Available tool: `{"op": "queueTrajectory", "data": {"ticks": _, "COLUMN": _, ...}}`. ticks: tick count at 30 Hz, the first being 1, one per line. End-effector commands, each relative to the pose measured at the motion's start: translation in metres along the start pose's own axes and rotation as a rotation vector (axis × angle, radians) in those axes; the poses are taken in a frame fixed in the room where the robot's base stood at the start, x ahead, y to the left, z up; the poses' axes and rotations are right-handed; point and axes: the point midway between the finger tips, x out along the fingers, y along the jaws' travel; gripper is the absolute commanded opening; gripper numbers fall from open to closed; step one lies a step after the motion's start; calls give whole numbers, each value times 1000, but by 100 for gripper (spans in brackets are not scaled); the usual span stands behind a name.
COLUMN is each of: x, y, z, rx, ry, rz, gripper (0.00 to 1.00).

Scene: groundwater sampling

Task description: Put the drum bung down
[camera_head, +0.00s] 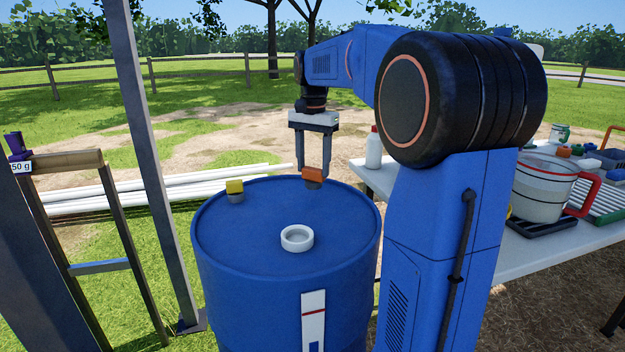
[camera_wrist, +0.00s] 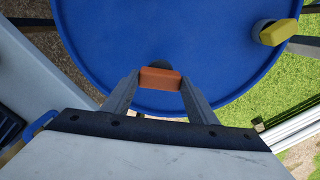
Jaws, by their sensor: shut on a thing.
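The drum bung (camera_head: 313,174) is an orange block with a dark round part beneath it. It is at the far edge of the blue drum's top (camera_head: 260,212). My gripper (camera_head: 313,172) reaches down from above and is shut on the bung. In the wrist view the orange bung (camera_wrist: 160,78) sits between the two fingertips, over the blue drum top (camera_wrist: 150,30). I cannot tell whether its underside touches the lid.
A yellow-topped bung (camera_head: 235,190) stands at the drum's left rim. A white ring (camera_head: 297,238) is on the lid's near middle. A table (camera_head: 530,250) at right holds a pitcher (camera_head: 540,188) and a white bottle (camera_head: 374,150). A grey post (camera_head: 150,150) stands left.

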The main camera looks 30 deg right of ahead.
Motion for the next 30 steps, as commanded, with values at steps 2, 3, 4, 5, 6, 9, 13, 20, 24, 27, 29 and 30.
{"op": "queueTrajectory", "data": {"ticks": 2, "x": 4, "y": 0, "z": 0, "rx": 0, "ry": 0, "rz": 0, "gripper": 31}}
{"op": "queueTrajectory", "data": {"ticks": 3, "x": 6, "y": 0, "z": 0, "rx": 0, "ry": 0, "rz": 0, "gripper": 31}}
{"op": "queueTrajectory", "data": {"ticks": 4, "x": 8, "y": 0, "z": 0, "rx": 0, "ry": 0, "rz": 0, "gripper": 31}}
{"op": "queueTrajectory", "data": {"ticks": 5, "x": 12, "y": 0, "z": 0, "rx": 0, "ry": -1, "rz": 1, "gripper": 31}}
{"op": "queueTrajectory", "data": {"ticks": 6, "x": 17, "y": 0, "z": 0, "rx": 0, "ry": -1, "rz": 1, "gripper": 31}}
{"op": "queueTrajectory", "data": {"ticks": 9, "x": 31, "y": 0, "z": 0, "rx": 0, "ry": -2, "rz": 2, "gripper": 31}}
{"op": "queueTrajectory", "data": {"ticks": 13, "x": 43, "y": 0, "z": 0, "rx": 0, "ry": 0, "rz": 0, "gripper": 31}}
{"op": "queueTrajectory", "data": {"ticks": 20, "x": 43, "y": 0, "z": 0, "rx": 0, "ry": 0, "rz": 0, "gripper": 31}}
{"op": "queueTrajectory", "data": {"ticks": 24, "x": 46, "y": 0, "z": 0, "rx": 0, "ry": 0, "rz": 0, "gripper": 31}}
{"op": "queueTrajectory", "data": {"ticks": 27, "x": 46, "y": 0, "z": 0, "rx": 0, "ry": 0, "rz": 0, "gripper": 71}}
{"op": "queueTrajectory", "data": {"ticks": 29, "x": 46, "y": 0, "z": 0, "rx": 0, "ry": 0, "rz": 0, "gripper": 71}}
{"op": "queueTrajectory", "data": {"ticks": 30, "x": 46, "y": 0, "z": 0, "rx": 0, "ry": 0, "rz": 0, "gripper": 71}}
